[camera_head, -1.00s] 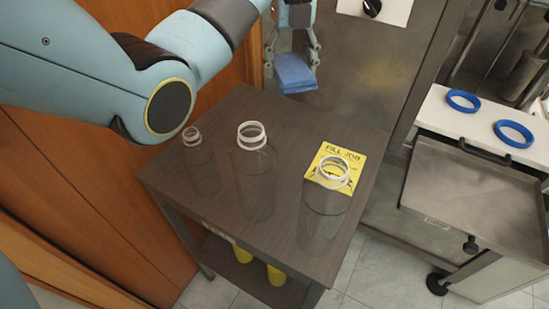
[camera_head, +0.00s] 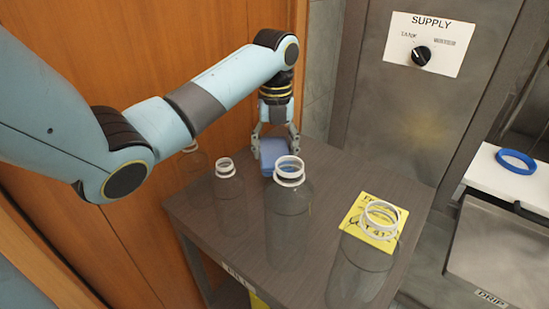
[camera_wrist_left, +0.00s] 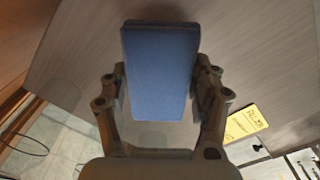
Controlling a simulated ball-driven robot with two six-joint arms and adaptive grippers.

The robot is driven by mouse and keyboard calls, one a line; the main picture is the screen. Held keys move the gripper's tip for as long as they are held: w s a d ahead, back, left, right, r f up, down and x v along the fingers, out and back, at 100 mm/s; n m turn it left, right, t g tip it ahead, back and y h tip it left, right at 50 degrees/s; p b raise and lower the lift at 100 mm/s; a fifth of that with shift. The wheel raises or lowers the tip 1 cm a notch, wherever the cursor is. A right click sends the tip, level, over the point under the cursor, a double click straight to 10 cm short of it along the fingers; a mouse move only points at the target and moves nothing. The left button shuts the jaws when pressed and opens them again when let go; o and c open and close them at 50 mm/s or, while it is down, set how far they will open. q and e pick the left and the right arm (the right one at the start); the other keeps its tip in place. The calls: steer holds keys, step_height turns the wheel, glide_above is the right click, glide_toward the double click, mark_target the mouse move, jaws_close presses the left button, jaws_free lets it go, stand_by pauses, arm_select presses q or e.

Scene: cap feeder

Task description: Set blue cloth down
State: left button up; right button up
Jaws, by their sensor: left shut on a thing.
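My left gripper (camera_head: 275,135) is shut on the blue cloth (camera_head: 272,151), a folded block, at the back of the dark wooden table (camera_head: 330,165). In the left wrist view the cloth (camera_wrist_left: 160,75) sits between both fingers, with the tabletop (camera_wrist_left: 240,60) behind it. I cannot tell whether the cloth touches the table. In the head view its lower right part is hidden behind the rim of a clear bottle (camera_head: 290,215). My right gripper does not show.
Another (camera_head: 196,163) is at far left. A supply panel (camera_head: 425,42) and a blue ring (camera_head: 516,161) are right.

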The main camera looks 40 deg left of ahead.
mark_target(274, 148)
arm_select(q)
step_height(274, 148, down, 4)
steer(key=shift+s+f+b, duration=0.1)
steer(key=shift+f+b, duration=0.05)
steer(key=shift+b, duration=0.2)
steer(key=shift+a, duration=0.1)
steer(key=o, duration=1.6)
steer(key=shift+c, duration=0.2)
step_height(274, 148, up, 12)
steer(key=shift+r+p, duration=0.1)
steer(key=shift+p, duration=0.8)
